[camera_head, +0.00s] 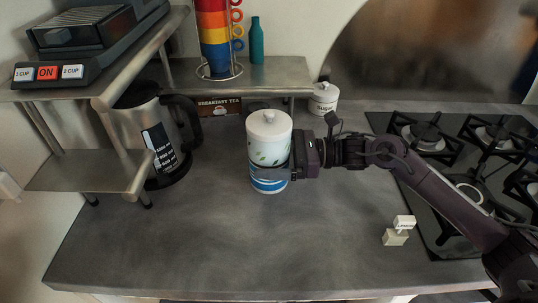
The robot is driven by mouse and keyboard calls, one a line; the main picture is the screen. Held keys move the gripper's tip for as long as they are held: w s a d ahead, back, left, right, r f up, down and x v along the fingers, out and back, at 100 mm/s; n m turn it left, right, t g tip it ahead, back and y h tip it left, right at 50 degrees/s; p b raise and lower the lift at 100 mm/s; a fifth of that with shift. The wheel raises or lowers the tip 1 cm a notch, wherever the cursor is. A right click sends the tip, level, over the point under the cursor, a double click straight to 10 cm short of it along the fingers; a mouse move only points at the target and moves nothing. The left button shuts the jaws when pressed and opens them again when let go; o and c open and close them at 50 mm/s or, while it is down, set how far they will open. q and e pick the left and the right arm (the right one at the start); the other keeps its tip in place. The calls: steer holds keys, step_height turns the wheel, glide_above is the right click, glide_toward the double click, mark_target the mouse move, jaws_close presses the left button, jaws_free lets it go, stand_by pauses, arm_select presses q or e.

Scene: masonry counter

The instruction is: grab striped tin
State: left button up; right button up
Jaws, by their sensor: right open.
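The striped tin (268,186) shows as a blue and white banded lower part on the counter. A white lidded part with green leaves (268,139) stands directly above it; I cannot tell whether this is a separate canister. My right gripper (268,176) comes in from the right. It is open, with a grey finger across the front of the tin at the band's upper edge. The other finger is hidden behind the tin, so I cannot tell whether the fingers touch it. My left gripper is not in view.
A steel kettle (152,131) stands left of the tin by a metal shelf (90,171). Behind are stacked colored mugs (213,38), a teal bottle (256,42) and a sugar jar (323,99). A gas hob (440,205) lies right.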

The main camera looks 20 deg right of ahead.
steer(key=c, duration=1)
steer(key=shift+r, duration=0.1)
steer(key=shift+c, duration=0.2)
